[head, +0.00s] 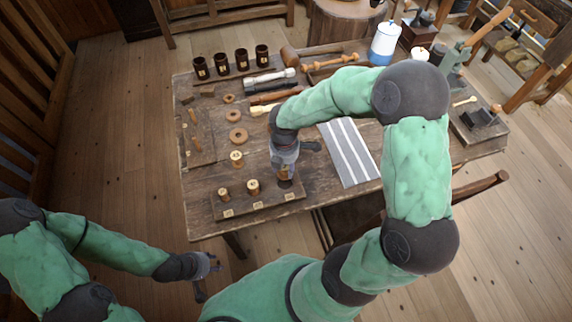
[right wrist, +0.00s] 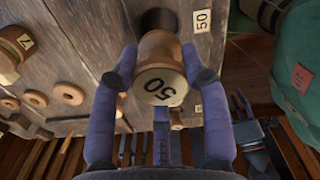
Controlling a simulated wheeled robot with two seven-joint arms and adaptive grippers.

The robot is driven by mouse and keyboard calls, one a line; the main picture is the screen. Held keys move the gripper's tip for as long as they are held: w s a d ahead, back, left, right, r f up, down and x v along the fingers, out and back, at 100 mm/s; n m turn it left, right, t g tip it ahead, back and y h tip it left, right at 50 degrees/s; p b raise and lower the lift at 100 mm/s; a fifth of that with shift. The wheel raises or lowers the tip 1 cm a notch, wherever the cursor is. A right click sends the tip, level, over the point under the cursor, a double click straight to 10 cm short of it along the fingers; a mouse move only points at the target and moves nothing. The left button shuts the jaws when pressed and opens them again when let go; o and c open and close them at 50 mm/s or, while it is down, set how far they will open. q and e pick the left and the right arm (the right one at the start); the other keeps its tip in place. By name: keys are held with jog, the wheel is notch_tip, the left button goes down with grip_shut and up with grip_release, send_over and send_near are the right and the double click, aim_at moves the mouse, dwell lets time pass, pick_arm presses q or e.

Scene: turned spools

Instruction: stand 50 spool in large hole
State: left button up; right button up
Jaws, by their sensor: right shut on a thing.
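The 50 spool (right wrist: 160,75) is a turned wooden spool with a pale "50" label on its end. My right gripper (head: 285,172) is shut on it, with fingers on both sides in the right wrist view (right wrist: 160,72). The spool is over the right end of the wooden board (head: 243,209). The dark large hole (right wrist: 158,19) shows just past its far end, beside a "50" tag (right wrist: 202,20). I cannot tell whether the spool's foot touches or enters the hole. My left gripper (head: 207,277) hangs empty off the table's front left, fingers apart.
Two spools (head: 224,194) (head: 253,187) stand at the board's left and middle, close to my right gripper. Another spool (head: 237,158) and wooden rings (head: 238,135) are behind. A striped cloth (head: 349,152) lies to the right. Dark cups (head: 221,64) stand at the back.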

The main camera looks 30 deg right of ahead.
jog(key=shift+f+b, duration=2.05)
jog(key=shift+f, duration=0.45)
jog(key=shift+p, duration=0.4)
jog(key=shift+f+b, duration=0.4)
jog(key=shift+f, duration=0.55)
dwell(0.3)
jog(key=o, duration=1.8)
jog(key=shift+c, duration=0.2)
jog(key=shift+r, duration=0.1)
